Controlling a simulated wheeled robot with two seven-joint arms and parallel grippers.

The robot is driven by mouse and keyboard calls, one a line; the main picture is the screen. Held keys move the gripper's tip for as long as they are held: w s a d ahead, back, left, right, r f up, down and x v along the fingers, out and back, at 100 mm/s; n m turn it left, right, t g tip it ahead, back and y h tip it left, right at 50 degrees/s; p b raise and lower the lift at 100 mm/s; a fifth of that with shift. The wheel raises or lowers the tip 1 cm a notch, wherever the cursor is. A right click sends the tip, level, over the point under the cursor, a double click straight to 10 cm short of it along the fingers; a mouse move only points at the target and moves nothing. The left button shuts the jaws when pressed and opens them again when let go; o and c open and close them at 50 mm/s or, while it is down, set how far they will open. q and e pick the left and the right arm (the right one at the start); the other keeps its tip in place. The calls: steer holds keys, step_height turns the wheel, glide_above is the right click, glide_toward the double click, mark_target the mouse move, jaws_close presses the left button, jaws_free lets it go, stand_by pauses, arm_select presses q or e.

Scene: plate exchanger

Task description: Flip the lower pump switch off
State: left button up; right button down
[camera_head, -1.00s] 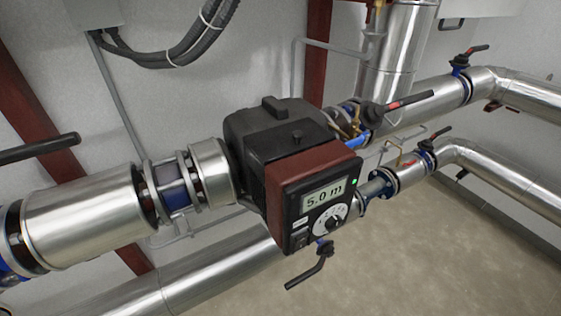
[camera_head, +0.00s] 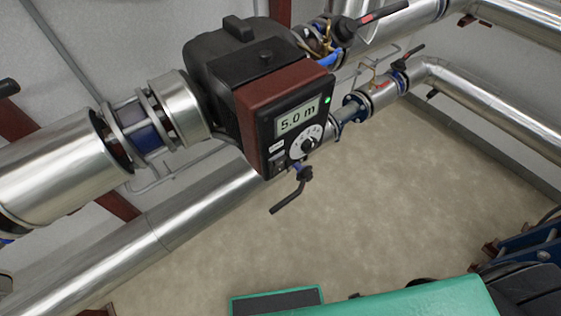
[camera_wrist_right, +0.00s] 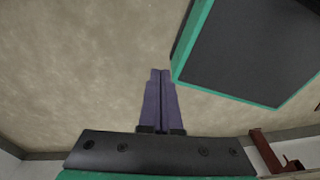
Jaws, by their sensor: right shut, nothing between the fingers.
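The pump (camera_head: 285,95) has a black body and a red-brown front housing. Its black face carries a display (camera_head: 298,115) reading "5.0 m", a lit green light (camera_head: 327,99), a round white dial (camera_head: 306,145) and a small dark switch (camera_head: 278,164) at its lower left. I cannot tell the switch's position. My right gripper (camera_wrist_right: 161,72) shows in the right wrist view with its two purple fingers together, empty, over the floor and away from the pump. My left gripper is not in view.
Silver insulated pipes (camera_head: 95,270) run beside and behind the pump. A black valve lever (camera_head: 288,197) hangs just below the pump face. A blue structure (camera_head: 520,245) stands at the lower right. The beige floor (camera_head: 400,200) is open in the middle.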

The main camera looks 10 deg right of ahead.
steer(key=shift+d, duration=0.25)
